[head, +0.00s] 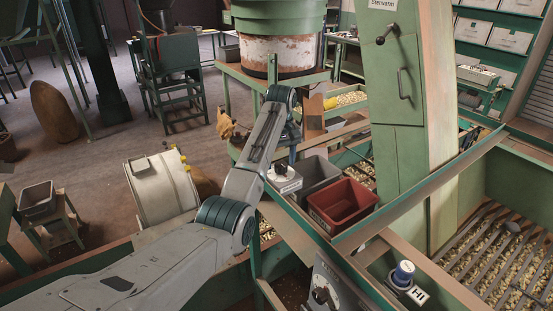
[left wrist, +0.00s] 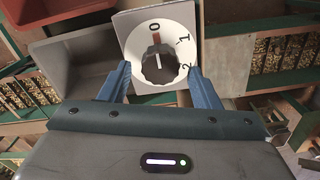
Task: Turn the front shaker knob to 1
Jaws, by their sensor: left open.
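A white dial plate (left wrist: 131,23) with a round black knob (left wrist: 160,68) fills the upper middle of the left wrist view. Its marks 0, 1 and 2 show, and the knob's pointer line points toward 0. In the head view this white dial unit (head: 284,181) sits beside the bins. My left gripper (head: 286,158) is over it, with its blue fingers (left wrist: 160,75) open on either side of the knob; I cannot tell if they touch it. A second black knob (head: 322,293) is on a dial at the bottom of the head view. My right gripper is out of view.
A grey bin (head: 316,172) and a red bin (head: 342,203) stand right of the dial unit. A green post (head: 398,110) rises behind them.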

